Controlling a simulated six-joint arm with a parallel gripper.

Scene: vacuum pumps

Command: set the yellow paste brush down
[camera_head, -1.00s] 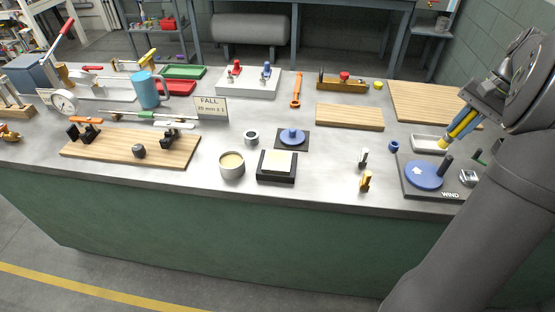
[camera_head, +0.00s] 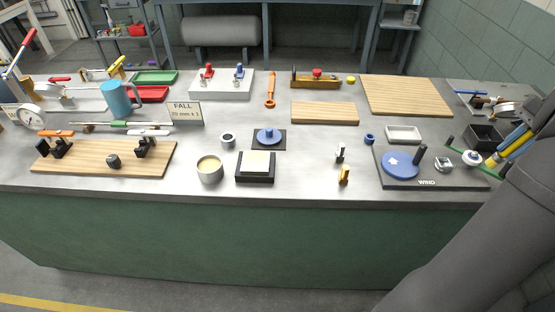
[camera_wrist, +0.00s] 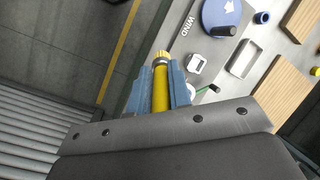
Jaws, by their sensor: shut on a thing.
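My gripper (camera_head: 509,149) is at the right end of the bench in the head view, with blue fingers shut on the yellow paste brush (camera_head: 494,160). The wrist view shows the brush (camera_wrist: 160,92) lengthwise between the two fingers of my gripper (camera_wrist: 161,84), its bristle end pointing away from the palm. In the head view the brush is tilted, tip down and left, over the right edge of the dark WIND board (camera_head: 400,182). I cannot tell whether the tip touches anything. My arm hides part of the bench's right front.
A green rod with a white hub (camera_head: 472,157) lies close to the brush tip. A black open box (camera_head: 486,137) stands just behind. A blue disc with a dark handle (camera_head: 401,165) is on the board; a pale tray (camera_head: 404,134) is behind it. Bare bench shows at front centre.

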